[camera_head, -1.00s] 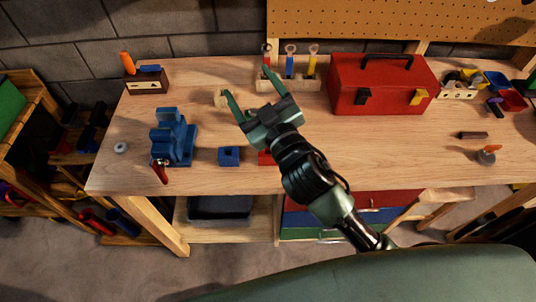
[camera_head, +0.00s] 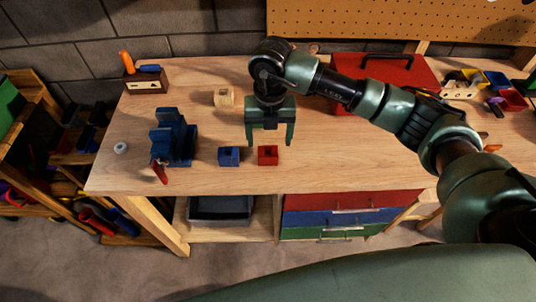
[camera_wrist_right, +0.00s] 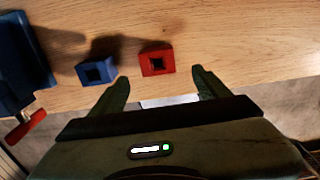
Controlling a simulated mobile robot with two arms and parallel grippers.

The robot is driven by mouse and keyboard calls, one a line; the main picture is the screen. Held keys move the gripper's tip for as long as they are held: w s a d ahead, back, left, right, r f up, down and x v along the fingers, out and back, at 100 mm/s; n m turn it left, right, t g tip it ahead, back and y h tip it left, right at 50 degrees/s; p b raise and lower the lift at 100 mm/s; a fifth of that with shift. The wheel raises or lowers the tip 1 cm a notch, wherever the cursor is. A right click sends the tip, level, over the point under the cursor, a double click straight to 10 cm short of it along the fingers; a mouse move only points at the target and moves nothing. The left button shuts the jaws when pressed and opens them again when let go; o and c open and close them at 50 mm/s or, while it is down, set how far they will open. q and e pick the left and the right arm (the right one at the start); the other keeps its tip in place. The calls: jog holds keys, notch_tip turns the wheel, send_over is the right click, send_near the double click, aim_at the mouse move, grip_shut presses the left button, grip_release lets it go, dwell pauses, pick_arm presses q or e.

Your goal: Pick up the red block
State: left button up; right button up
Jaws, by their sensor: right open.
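The red block (camera_head: 268,155) is a small cube with a square hole in its top, near the front edge of the wooden workbench. My right gripper (camera_head: 269,143) is open and points down, its two fingers above the red block and to either side of it in the head view. In the right wrist view the red block (camera_wrist_right: 157,61) lies beyond the fingertips, between their lines and not touched. The open fingers of the right gripper (camera_wrist_right: 160,82) hold nothing. My left gripper is not in view.
A blue block (camera_head: 229,156) sits just left of the red block. A blue vise (camera_head: 173,138) stands further left. A pale wooden block (camera_head: 223,97) lies behind. A red toolbox (camera_head: 395,72) is partly hidden by my arm.

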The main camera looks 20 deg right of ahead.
aim_at(268, 152)
jog(key=f+p, duration=0.1)
jog(key=f, duration=0.1)
jog(key=f+p, duration=0.1)
jog(key=f, duration=0.1)
jog(key=f+p, duration=0.1)
jog(key=f, duration=0.2)
jog(key=shift+w+a+p, duration=0.1)
jog(key=shift+w+p, duration=0.2)
jog(key=shift+w, duration=0.05)
jog(key=shift+f, duration=0.3)
jog(key=c, duration=1.5)
jog(key=shift+o, duration=0.2)
jog(key=shift+r, duration=0.1)
